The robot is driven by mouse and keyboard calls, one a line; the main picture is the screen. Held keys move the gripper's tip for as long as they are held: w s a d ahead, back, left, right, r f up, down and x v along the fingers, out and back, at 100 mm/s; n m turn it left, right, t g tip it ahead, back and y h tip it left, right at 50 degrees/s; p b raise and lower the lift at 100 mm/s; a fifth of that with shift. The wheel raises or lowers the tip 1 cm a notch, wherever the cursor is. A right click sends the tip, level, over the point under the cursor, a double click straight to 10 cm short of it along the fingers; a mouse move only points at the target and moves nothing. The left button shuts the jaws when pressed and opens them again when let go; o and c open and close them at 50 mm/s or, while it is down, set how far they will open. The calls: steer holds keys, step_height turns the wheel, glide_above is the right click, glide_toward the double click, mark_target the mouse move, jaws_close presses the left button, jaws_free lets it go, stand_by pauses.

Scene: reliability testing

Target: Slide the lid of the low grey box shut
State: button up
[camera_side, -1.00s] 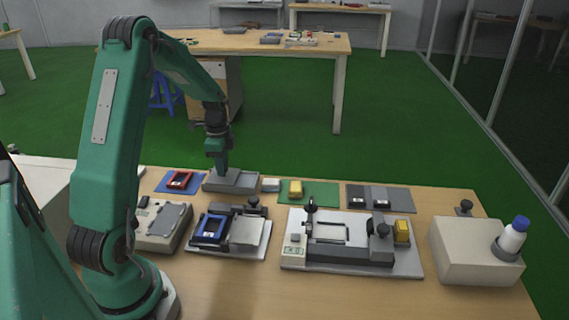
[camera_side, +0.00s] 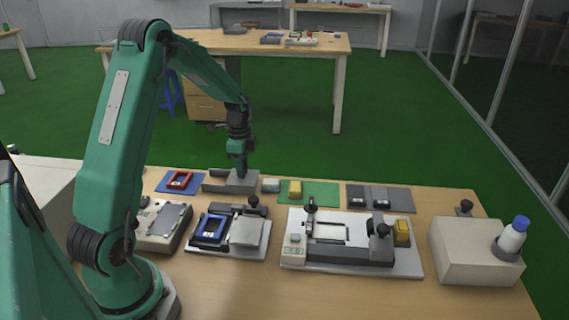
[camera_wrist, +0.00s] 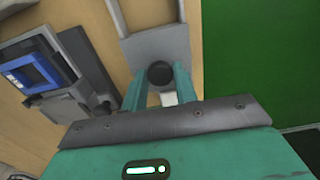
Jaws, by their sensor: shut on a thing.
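The low grey box (camera_side: 214,185) sits at the back edge of the bench in the side view. Its left part is open, with the inner walls showing. The grey lid (camera_wrist: 160,48) lies over the right part, and in the wrist view the open end (camera_wrist: 145,14) shows above it. A dark round knob (camera_wrist: 160,74) stands on the lid. My gripper (camera_side: 240,173) is at the right part of the box, its two green fingers on either side of the knob and shut on it. The lid's edge beneath my gripper is partly hidden.
A blue mat with a red frame (camera_side: 179,181) lies left of the box. A small grey block (camera_side: 271,185) and a green mat with a yellow block (camera_side: 295,189) are close on the right. A fixture with a blue frame (camera_side: 210,229) stands in front.

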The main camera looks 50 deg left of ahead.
steer(key=shift+w+d, duration=0.2)
stand_by(0.6)
steer(key=o, duration=0.5)
steer(key=shift+r, duration=0.1)
steer(key=shift+s+r, duration=0.1)
steer(key=shift+r, duration=2.35)
